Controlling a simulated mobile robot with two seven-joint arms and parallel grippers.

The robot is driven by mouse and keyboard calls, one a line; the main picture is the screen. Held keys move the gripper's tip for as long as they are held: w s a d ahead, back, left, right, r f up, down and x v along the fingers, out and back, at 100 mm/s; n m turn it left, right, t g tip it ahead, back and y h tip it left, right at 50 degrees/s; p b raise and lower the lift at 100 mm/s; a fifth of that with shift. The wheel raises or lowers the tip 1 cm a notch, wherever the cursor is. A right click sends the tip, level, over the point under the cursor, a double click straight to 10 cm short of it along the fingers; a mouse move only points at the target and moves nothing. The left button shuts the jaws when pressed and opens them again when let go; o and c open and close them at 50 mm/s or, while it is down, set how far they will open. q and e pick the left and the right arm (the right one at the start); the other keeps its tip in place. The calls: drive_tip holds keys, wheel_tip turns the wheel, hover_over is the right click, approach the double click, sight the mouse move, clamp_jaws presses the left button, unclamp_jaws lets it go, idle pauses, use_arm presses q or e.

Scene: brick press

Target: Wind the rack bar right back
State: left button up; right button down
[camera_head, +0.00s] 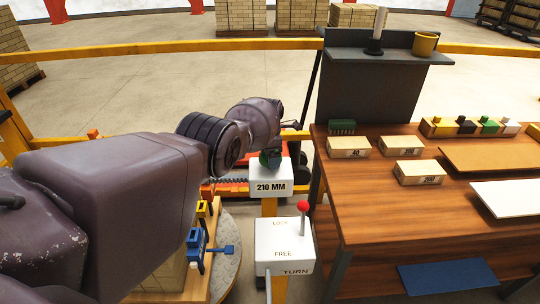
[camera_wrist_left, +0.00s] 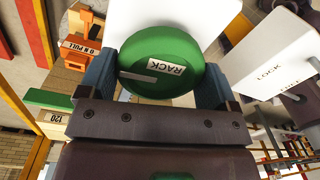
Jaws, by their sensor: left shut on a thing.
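A green round knob marked RACK (camera_wrist_left: 165,60) fills the middle of the left wrist view. The two fingers of my left gripper (camera_wrist_left: 158,80) are closed on its opposite sides. In the head view the green knob (camera_head: 271,157) shows small at the end of my left arm, above a white box marked 210 MM (camera_head: 271,188). A dark toothed bar (camera_head: 232,180), which looks like the rack bar, runs left from this box; my arm hides much of it. My right gripper is in neither view.
A white LOCK/FREE box (camera_head: 284,247) with a red-knobbed lever (camera_head: 303,207) stands close in front. A wooden bench (camera_head: 375,205) with several labelled blocks is on the right. A blue handle (camera_head: 222,250) sticks out below my left arm.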

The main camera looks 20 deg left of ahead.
use_arm(q)
drive_tip(key=shift+n, duration=0.4)
drive_tip(key=o, duration=0.8)
drive_tip(key=shift+c, duration=0.2)
drive_tip(key=shift+r, duration=0.1)
drive_tip(key=shift+r, duration=0.15)
wheel_tip(320, 180, up, 10)
drive_tip(key=p, duration=0.4)
drive_tip(key=shift+w+a+r+p, duration=0.15)
drive_tip(key=shift+r+p, duration=0.05)
drive_tip(key=shift+p, duration=0.15)
